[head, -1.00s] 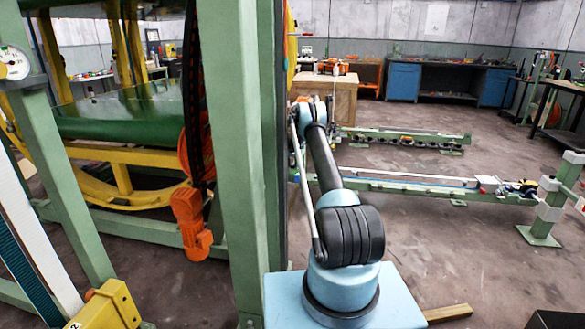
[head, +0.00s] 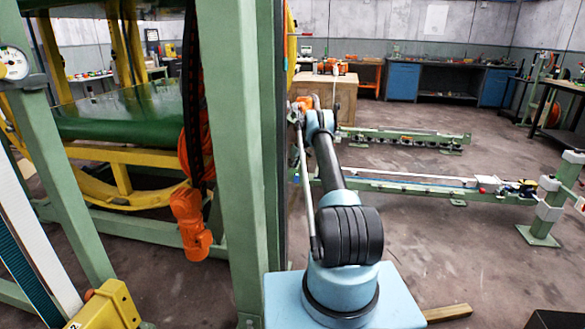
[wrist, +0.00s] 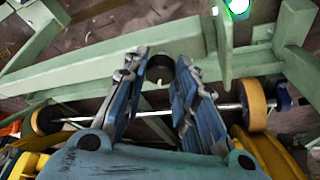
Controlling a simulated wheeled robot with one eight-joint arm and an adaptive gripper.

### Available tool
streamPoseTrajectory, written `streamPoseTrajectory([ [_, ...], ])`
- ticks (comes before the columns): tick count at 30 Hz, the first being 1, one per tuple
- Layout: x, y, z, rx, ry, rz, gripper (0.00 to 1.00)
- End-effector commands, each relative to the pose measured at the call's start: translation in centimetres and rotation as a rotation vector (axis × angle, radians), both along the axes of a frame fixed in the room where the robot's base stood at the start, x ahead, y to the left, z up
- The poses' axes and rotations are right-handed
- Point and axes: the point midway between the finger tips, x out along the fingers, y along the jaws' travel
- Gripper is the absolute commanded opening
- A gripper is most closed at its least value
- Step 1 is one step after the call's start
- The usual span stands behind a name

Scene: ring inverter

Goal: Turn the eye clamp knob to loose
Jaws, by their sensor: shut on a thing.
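In the wrist view, my gripper (wrist: 160,75) has its two blue-and-grey fingers either side of a dark round knob (wrist: 160,68), which I take to be the eye clamp knob. The fingers are shut on it near their tips. The knob sits in front of a pale green beam. I cannot read any loose or tight mark on it. In the head view, the gripper and knob do not show; my arm reaches away behind the tall green post.
A green upright with a lit green lamp (wrist: 238,7) stands close at the right of the fingers.

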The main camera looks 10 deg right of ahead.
Motion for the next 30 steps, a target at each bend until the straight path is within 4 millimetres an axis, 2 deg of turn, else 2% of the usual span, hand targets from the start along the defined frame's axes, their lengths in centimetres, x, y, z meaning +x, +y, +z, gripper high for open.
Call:
streamPoseTrajectory([
  [9, 0.12, -0.12, 0.05, -0.001, -0.002, 0.123, 0.02],
  [26, 0.10, -0.11, 0.04, 0.000, -0.002, 0.148, 0.02],
  [27, 0.11, -0.12, 0.04, 0.000, -0.002, 0.148, 0.35],
  [29, 0.10, -0.11, 0.04, 0.000, -0.002, 0.148, 0.46],
  [30, 0.09, -0.11, 0.03, 0.000, -0.002, 0.148, 0.46],
])
